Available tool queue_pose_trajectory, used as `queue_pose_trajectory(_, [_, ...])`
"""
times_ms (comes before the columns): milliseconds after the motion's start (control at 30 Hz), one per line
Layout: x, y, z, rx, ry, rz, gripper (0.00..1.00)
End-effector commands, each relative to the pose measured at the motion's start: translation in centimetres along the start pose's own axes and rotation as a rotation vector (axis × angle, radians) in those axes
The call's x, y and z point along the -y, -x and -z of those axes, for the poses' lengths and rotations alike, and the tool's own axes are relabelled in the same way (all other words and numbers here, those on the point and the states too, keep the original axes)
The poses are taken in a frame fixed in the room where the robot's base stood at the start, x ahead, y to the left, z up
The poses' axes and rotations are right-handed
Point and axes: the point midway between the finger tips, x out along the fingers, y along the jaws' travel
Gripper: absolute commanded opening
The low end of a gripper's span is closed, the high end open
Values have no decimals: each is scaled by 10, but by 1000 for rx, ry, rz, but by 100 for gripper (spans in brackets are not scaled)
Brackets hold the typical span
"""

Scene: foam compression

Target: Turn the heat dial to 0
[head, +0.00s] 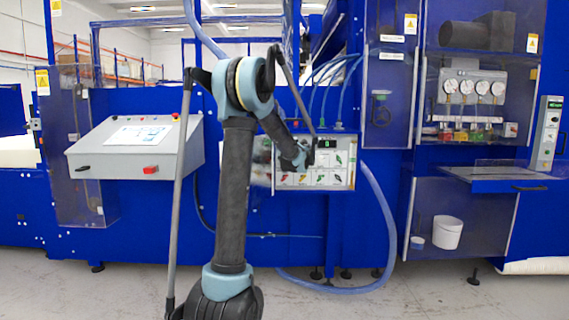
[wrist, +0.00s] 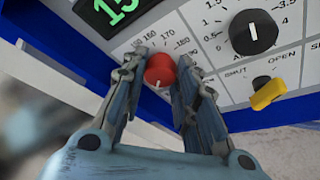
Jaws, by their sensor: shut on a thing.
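A red dial (wrist: 160,66) with a white pointer mark sits on the white control panel in the wrist view. Numbers such as 160, 170, 180 and 190 are printed around its upper side. The white mark shows on the near, lower part of the dial. My gripper (wrist: 162,78) has one finger on each side of the red dial and is shut on it. The fingers hide part of the printed scale. In the head view my gripper (head: 308,153) is at the control panel (head: 345,178), and the red dial cannot be made out clearly.
A dark display (wrist: 108,8) with green digits is above the dial. A black knob (wrist: 252,32) with a small-number scale and a yellow shut/open lever (wrist: 269,94) lie to the right. A blue hose (head: 385,220) hangs right of the panel.

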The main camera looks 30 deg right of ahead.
Motion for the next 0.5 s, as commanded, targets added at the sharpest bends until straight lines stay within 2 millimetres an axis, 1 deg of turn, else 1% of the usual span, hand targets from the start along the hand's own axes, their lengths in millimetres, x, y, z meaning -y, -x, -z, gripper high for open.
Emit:
queue_pose_trajectory(200, [-2,-1,1,-3,110,44,4])
queue_pose_trajectory(500, [-2,0,0,0,176,73,4])
